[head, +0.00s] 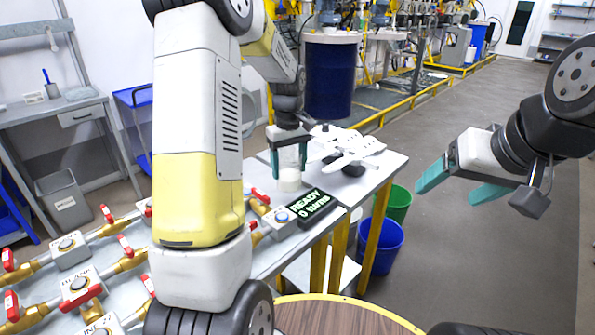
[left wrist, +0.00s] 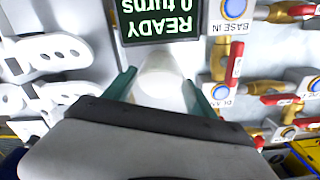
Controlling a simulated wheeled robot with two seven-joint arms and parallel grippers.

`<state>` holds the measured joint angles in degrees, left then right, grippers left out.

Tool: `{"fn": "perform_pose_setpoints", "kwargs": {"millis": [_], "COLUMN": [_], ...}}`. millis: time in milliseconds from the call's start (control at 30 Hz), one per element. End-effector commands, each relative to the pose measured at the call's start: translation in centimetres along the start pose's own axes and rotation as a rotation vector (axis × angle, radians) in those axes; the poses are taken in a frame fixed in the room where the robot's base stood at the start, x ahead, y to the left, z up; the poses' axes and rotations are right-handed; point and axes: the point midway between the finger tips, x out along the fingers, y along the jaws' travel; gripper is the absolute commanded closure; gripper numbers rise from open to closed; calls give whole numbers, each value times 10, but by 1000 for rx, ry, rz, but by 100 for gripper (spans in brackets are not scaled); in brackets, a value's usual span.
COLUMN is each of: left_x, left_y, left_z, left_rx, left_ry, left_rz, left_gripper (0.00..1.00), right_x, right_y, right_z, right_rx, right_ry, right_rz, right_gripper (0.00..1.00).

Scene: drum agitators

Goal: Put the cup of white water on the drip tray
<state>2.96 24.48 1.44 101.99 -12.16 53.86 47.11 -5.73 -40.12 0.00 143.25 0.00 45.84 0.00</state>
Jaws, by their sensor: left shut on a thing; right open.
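A clear cup with white liquid in its lower part (head: 289,181) is between the teal fingers of my left gripper (head: 290,165), over the grey bench. The left gripper is shut on the cup; in the left wrist view the white cup (left wrist: 160,80) shows between the two fingers. I cannot tell whether its base touches the bench. My right gripper (head: 458,187) is open and empty, out over the floor at the right. I cannot make out a drip tray for certain; part of the bench is hidden behind my left arm.
A display reading "READY 0 turns" (head: 312,205) stands close in front of the cup. White racks (head: 352,150) lie behind and to its right. Brass valves with red handles (head: 122,247) line the bench at left. Blue (head: 381,247) and green (head: 398,205) bins stand on the floor.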

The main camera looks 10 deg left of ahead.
Motion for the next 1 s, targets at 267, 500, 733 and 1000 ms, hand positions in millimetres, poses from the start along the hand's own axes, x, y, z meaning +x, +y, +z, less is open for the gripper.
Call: {"fn": "perform_pose_setpoints", "kwargs": {"millis": [267,500,733,1000], "left_x": [30,40,43,42], "left_y": [0,0,0,0], "left_z": [0,0,0,0], "left_rx": [0,0,0,0], "left_ry": [-2,1,0,0], "left_rz": [-1,1,0,0], "left_gripper": [83,83,33,13], "right_x": [0,0,0,0], "right_y": [0,0,0,0], "right_z": [0,0,0,0], "right_rx": [0,0,0,0], "right_ry": [0,0,0,0], "right_rz": [0,0,0,0], "right_gripper": [24,24,24,24]}}
